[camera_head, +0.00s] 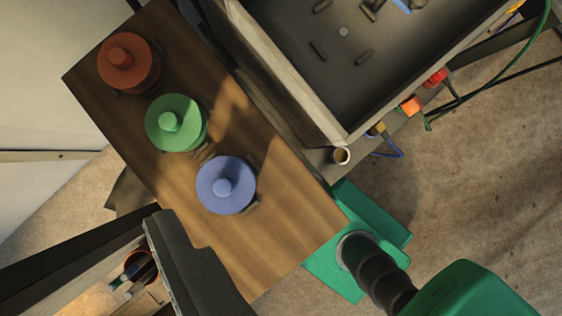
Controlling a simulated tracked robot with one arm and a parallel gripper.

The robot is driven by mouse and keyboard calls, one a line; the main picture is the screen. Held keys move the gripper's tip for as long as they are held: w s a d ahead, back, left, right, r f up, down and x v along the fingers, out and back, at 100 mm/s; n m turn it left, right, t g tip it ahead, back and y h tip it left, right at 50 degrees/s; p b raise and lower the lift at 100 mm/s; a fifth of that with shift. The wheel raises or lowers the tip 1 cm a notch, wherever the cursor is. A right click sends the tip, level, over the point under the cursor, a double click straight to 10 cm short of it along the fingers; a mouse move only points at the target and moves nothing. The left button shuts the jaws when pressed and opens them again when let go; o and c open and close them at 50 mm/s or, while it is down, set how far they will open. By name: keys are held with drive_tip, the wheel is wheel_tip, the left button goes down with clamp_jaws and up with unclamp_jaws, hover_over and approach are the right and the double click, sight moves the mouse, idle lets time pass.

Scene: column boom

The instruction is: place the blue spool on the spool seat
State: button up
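The blue spool (226,185) is a short, wide cylinder with a round knob on top. It stands upright on a wooden board (290,215), nearest the lower end of a slanted row of spools. Small dark pieces show at its edge. I cannot make out a spool seat for certain.
A green spool (176,122) and a red-orange spool (129,63) stand up and left of the blue one. A grey tray (345,138) with small dark parts borders the board at right. Dark structures crowd the lower left. The board's lower right end is clear.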

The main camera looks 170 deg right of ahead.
drive_tip(key=s+r+n+t, duration=0.3)
drive_tip(key=s+r, duration=0.3)
drive_tip(key=r, duration=0.6)
drive_tip(key=s+r+n+t+h, duration=0.1)
drive_tip(key=s+r+n+t, duration=0.3)
drive_tip(key=r, duration=0.8)
drive_tip(key=s+n, duration=0.1)
drive_tip(key=s, duration=0.1)
drive_tip(key=shift+s+a+r, duration=0.15)
drive_tip(key=shift+s+a, duration=0.15)
drive_tip(key=shift+s, duration=0.1)
